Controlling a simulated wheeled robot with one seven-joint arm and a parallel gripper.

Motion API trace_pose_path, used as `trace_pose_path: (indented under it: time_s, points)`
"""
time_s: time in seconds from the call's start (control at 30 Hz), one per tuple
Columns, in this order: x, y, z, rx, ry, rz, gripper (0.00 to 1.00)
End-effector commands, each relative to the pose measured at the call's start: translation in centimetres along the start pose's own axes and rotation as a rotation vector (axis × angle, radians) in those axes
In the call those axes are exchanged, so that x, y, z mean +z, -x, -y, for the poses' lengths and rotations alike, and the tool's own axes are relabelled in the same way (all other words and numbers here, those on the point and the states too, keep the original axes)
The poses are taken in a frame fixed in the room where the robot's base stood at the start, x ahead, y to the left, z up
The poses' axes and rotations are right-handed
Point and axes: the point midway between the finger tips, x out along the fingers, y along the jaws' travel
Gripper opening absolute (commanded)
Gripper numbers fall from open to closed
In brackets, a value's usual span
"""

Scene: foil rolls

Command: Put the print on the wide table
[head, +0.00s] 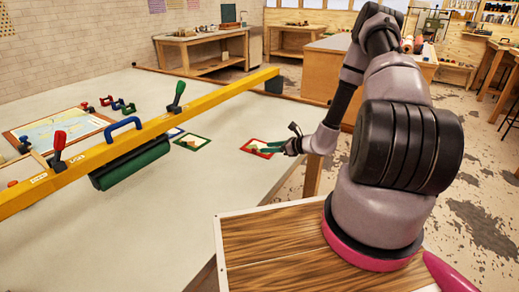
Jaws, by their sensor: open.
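A small red-bordered print (250,147) with a pale shape on it lies flat near the right edge of the wide, pale-topped table (225,180). My gripper (273,149) is open and reaches in from the right, low over the right side of this print. Its fingers cover part of the print, and I cannot tell whether they touch it. A similar green-bordered print (191,142) lies to the left, with a blue-bordered one (173,132) partly hidden behind the yellow beam.
A long yellow beam (205,103) with a dark green roller (130,165) spans the table on the left. A larger framed picture (62,133) and several coloured clamps (118,103) lie beyond it. The tabletop in front of the prints is clear.

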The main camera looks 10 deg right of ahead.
Motion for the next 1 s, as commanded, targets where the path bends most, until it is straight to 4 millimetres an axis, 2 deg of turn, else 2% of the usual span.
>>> trace_pose_path:
  time_s: [0.1, 0.2, 0.43, 0.53, 0.63, 0.73, 0.8, 1.0]
  points:
    - [0.0, 2.1, 0.1, -0.002, 0.000, -0.001, 0.49]
    - [0.0, 3.2, 0.0, -0.001, 0.001, 0.000, 0.49]
    - [0.0, 4.0, 0.0, 0.001, 0.002, 0.000, 0.49]
    - [1.1, 4.2, -0.1, 0.018, 0.030, 0.004, 0.49]
    - [4.2, 4.7, -0.5, 0.070, 0.113, 0.012, 0.49]
    - [8.7, 5.7, -1.5, 0.154, 0.247, 0.017, 0.49]
    - [11.9, 6.7, -2.7, 0.221, 0.354, 0.013, 0.49]
    - [19.6, 10.3, -6.9, 0.394, 0.658, -0.027, 0.49]
